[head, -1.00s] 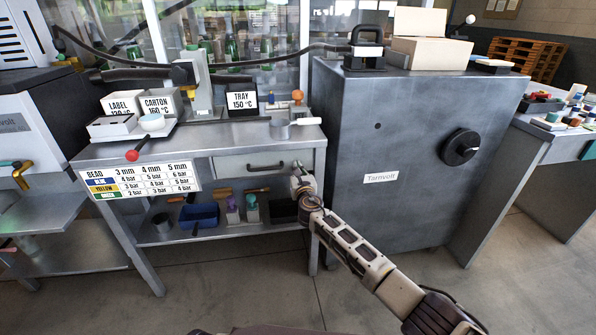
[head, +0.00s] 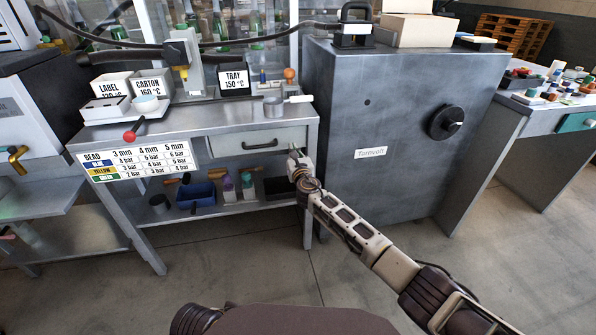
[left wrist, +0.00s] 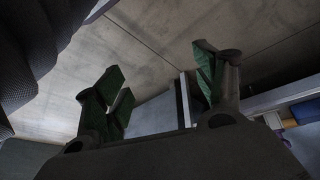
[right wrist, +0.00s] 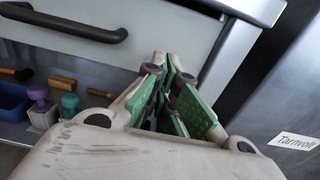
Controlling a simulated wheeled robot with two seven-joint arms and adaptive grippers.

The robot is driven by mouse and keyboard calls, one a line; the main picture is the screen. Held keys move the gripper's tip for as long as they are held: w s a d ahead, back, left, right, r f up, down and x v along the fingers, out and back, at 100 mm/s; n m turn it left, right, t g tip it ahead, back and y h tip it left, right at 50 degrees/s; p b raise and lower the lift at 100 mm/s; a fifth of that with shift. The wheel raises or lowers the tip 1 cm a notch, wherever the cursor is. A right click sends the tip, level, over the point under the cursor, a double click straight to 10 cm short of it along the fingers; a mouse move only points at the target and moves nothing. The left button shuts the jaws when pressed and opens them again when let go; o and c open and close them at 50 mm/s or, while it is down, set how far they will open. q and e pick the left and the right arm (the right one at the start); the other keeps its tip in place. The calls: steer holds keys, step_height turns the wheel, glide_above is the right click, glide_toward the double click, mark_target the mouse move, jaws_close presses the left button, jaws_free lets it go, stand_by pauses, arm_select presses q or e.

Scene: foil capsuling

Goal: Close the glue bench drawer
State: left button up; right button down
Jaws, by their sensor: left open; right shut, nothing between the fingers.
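The glue bench drawer (head: 232,146) is a pale grey front with a dark bar handle (head: 260,146), under the bench top. It looks flush or nearly so with the bench frame; I cannot tell whether a small gap is left. My right gripper (head: 295,152) is at the drawer's lower right end. In the right wrist view its green-padded fingers (right wrist: 168,72) are together, empty, and close to the drawer front (right wrist: 170,28), right of the handle (right wrist: 65,22). Whether they touch it is unclear. My left gripper (left wrist: 158,88) is open and empty, away from the drawer.
A grey Tarnvolt cabinet (head: 400,110) stands right of the bench. A shelf below the drawer holds a blue bin (head: 196,194) and several tools. A red-knobbed lever (head: 130,135) sticks out at the bench's front left. The floor before the bench (head: 240,260) is clear.

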arm_select(q)
steer(key=shift+s+a+f+g+y+p, duration=0.1)
steer(key=shift+a+f+g+y+p, duration=0.55)
steer(key=shift+p, duration=1.45)
arm_select(e)
steer(key=v, duration=1)
arm_select(q)
steer(key=shift+a, duration=0.2)
steer(key=shift+s, duration=0.1)
